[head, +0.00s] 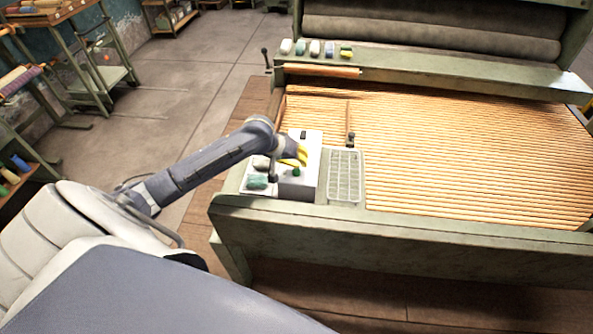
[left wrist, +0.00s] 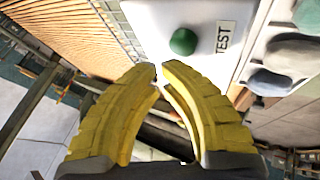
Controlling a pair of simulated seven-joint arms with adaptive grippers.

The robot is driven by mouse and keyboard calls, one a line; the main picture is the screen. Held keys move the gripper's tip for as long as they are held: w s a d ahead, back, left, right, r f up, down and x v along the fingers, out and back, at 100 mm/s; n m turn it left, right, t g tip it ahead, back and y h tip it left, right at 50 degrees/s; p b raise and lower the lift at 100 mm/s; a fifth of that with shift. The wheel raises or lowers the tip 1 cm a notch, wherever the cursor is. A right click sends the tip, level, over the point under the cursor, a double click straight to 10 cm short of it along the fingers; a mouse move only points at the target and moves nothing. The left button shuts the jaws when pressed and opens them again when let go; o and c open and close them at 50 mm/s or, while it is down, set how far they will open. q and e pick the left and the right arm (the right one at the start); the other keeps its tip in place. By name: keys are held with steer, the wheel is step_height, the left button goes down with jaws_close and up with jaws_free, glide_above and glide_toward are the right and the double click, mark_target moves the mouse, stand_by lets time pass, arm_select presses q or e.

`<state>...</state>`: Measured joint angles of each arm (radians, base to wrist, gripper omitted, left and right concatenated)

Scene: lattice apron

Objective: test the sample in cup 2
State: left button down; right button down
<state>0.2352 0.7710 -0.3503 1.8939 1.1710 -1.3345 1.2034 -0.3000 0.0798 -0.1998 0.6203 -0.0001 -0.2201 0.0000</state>
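A pale test box (head: 310,150) stands at the left end of the machine's front ledge. Its round green button (head: 296,172) also shows in the left wrist view (left wrist: 183,41), beside a label reading TEST (left wrist: 226,38). My left gripper (head: 303,156) is over the box with yellow fingers. In the left wrist view its fingertips (left wrist: 159,72) meet or nearly meet, with nothing between them, close to the button; I cannot tell whether they touch the box. Beside the box are a teal lump (head: 257,182) and a pale lump (head: 262,162). I cannot make out a cup numbered 2. My right gripper is out of view.
A grey gridded tray (head: 345,176) lies right of the box. The wooden slatted lattice (head: 450,150) spreads beyond it. Several coloured lumps (head: 315,48) line the back rail. A small upright lever (head: 350,135) stands behind the tray. Shelving carts (head: 85,60) stand at the far left.

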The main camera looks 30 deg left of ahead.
arm_select(q)
steer(key=shift+f, duration=0.1)
stand_by(1.3)
steer(key=shift+f, duration=0.3)
steer(key=shift+f, duration=0.55)
stand_by(1.2)
steer(key=shift+r, duration=0.95)
steer(key=shift+r, duration=2.5)
